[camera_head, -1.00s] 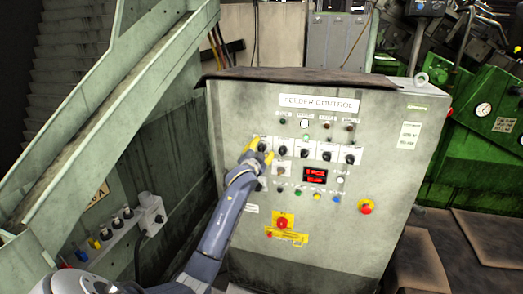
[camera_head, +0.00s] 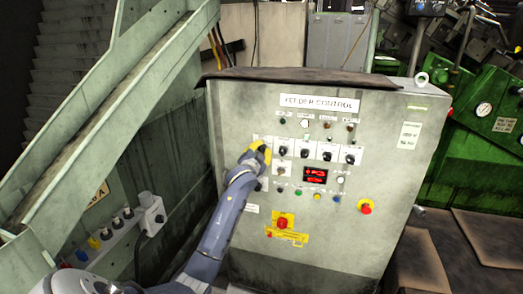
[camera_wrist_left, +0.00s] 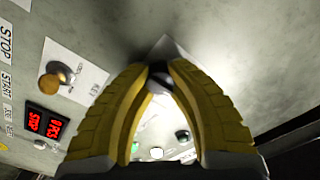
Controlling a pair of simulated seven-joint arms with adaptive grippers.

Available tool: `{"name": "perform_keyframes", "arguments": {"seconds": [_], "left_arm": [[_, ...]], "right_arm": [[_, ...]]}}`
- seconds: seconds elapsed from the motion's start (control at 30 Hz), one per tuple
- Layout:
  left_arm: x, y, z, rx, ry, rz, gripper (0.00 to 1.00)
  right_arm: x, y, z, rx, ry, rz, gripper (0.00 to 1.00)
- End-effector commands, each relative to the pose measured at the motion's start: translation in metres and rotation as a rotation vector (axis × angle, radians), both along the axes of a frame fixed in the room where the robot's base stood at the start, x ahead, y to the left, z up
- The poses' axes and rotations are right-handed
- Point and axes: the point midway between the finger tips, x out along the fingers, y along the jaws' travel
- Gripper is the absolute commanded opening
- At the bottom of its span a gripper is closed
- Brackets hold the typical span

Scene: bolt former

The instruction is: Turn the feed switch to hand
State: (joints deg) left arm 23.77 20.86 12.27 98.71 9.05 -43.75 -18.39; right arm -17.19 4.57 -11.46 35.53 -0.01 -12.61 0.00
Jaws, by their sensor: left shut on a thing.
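The feeder control cabinet (camera_head: 330,225) stands in the middle of the head view, with a row of black rotary switches across its front. My left gripper (camera_head: 262,152) is at the leftmost switch of that row and covers it in the head view. In the left wrist view the yellow fingers (camera_wrist_left: 160,75) close around a dark switch knob (camera_wrist_left: 159,80) on a pale label plate. The knob's pointer direction is hidden between the fingers, and the labels are too small to read. My right gripper is in neither view.
Several other black switches (camera_head: 304,153) sit close to the right. Below them are a red-digit display (camera_head: 315,176), small buttons, a yellow-plated red switch (camera_head: 283,223) and a red emergency button (camera_head: 366,207). A sloping conveyor frame (camera_head: 110,100) rises at the left.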

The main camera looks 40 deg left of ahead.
Motion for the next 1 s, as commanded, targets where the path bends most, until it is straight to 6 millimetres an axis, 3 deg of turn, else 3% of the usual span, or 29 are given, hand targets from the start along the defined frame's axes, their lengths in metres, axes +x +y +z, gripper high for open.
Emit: {"name": "perform_keyframes", "arguments": {"seconds": [0.27,1.0], "left_arm": [[0.0007,-0.0017,0.0033,-0.063,-0.032,-0.003,0.00],[0.0004,-0.0009,0.0065,-0.593,-0.246,-0.005,0.00]], "right_arm": [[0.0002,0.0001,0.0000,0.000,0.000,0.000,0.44],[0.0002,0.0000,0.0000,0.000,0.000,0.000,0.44]]}}
